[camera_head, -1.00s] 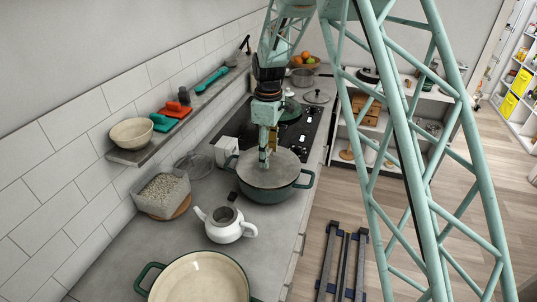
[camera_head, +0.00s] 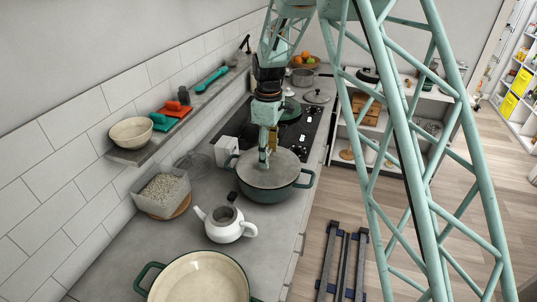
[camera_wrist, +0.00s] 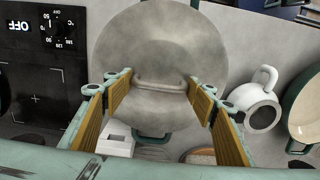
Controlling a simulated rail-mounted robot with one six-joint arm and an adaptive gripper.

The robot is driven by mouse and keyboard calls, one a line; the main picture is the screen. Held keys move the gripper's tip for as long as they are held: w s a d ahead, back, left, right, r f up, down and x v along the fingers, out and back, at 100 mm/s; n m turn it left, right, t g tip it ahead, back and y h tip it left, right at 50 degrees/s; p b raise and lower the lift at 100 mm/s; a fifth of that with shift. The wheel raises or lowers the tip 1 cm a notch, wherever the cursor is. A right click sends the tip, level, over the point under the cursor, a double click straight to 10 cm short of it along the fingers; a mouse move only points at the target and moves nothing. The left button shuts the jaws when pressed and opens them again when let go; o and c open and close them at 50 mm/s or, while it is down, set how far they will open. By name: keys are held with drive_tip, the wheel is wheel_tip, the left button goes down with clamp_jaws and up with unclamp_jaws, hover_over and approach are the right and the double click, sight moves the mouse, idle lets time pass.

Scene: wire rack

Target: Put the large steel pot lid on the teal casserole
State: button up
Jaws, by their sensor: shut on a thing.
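The large steel pot lid (camera_head: 284,173) lies over the teal casserole (camera_head: 262,193) on the counter. In the head view it covers nearly all of the casserole's mouth; I cannot tell whether it is fully seated. The casserole's side handles show to either side of the lid. In the wrist view the lid (camera_wrist: 160,35) fills the upper middle, with a teal casserole handle (camera_wrist: 152,139) below it. My gripper (camera_head: 265,158) points down onto the lid's top. In the wrist view its fingers (camera_wrist: 160,90) are shut on the two ends of the lid's bar handle (camera_wrist: 158,82).
A white kettle (camera_head: 230,226) stands in front of the casserole, with a large cream pan (camera_head: 200,280) nearer. A grey tub of grains (camera_head: 163,190) is at left. A shelf (camera_head: 150,150) lines the wall.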

drive_tip(key=shift+f+b, duration=0.5)
drive_tip(key=shift+f, duration=0.2)
idle(2.2)
idle(0.3)
drive_tip(key=o, duration=1.3)
drive_tip(key=o, duration=0.3)
drive_tip(key=shift+r, duration=0.15)
drive_tip(key=shift+r+p, duration=1.5)
drive_tip(key=shift+r, duration=1.85)
drive_tip(key=shift+r, duration=0.1)
